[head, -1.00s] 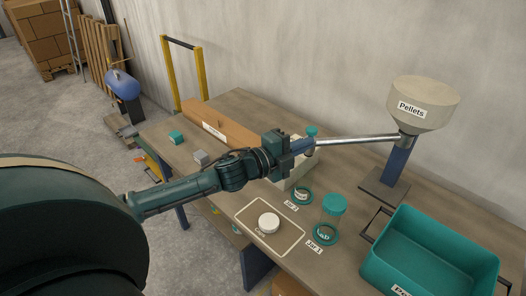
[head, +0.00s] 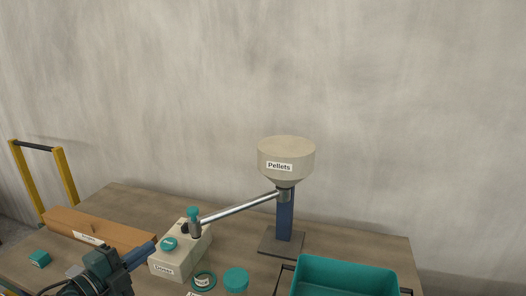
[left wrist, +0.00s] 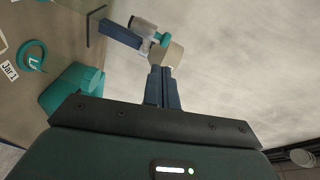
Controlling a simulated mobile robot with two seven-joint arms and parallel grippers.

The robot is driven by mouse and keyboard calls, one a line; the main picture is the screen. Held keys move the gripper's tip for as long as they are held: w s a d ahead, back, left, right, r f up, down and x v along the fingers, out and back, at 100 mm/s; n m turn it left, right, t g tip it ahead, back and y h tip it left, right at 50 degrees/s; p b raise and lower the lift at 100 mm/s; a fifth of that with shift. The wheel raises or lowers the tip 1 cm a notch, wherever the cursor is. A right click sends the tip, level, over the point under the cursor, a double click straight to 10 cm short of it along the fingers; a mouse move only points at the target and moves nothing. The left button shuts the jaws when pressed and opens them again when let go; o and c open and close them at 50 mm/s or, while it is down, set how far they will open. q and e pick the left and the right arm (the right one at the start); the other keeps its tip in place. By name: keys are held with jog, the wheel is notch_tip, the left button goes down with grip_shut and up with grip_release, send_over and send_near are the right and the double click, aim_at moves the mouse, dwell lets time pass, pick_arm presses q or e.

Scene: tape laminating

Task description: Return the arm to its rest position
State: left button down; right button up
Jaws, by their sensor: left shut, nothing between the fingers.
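My left gripper (head: 140,253) reaches in from the lower left in the head view. Its blue fingers are shut and empty, in front of the left side of the pale doser box (head: 178,256). In the left wrist view the two fingers (left wrist: 163,84) lie together with nothing between them. The left arm behind the gripper is mostly cut off by the bottom edge of the head view. My right gripper is in neither view.
A pellet hopper (head: 286,160) stands on a blue post, its metal tube reaching towards the doser. A teal bin (head: 345,278), teal-lidded jar (head: 236,280) and teal ring (head: 203,281) are right of the gripper. A brown box (head: 100,232) and teal block (head: 39,259) are left.

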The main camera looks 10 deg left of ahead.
pick_arm(q)
jog(key=s+d+f+n+g+y, duration=0.1)
jog(key=s+d+f+n+g, duration=0.1)
jog(key=s+d+f+n, duration=0.6)
jog(key=s+d+f+n+g+y+p, duration=0.1)
jog(key=s+d+f+n+g+y, duration=0.1)
jog(key=s+d+f+n, duration=0.6)
notch_tip(320, 180, down, 5)
jog(key=shift+s+r+n+g, duration=0.1)
jog(key=shift+s+n+g, duration=0.4)
jog(key=shift+s+g, duration=0.25)
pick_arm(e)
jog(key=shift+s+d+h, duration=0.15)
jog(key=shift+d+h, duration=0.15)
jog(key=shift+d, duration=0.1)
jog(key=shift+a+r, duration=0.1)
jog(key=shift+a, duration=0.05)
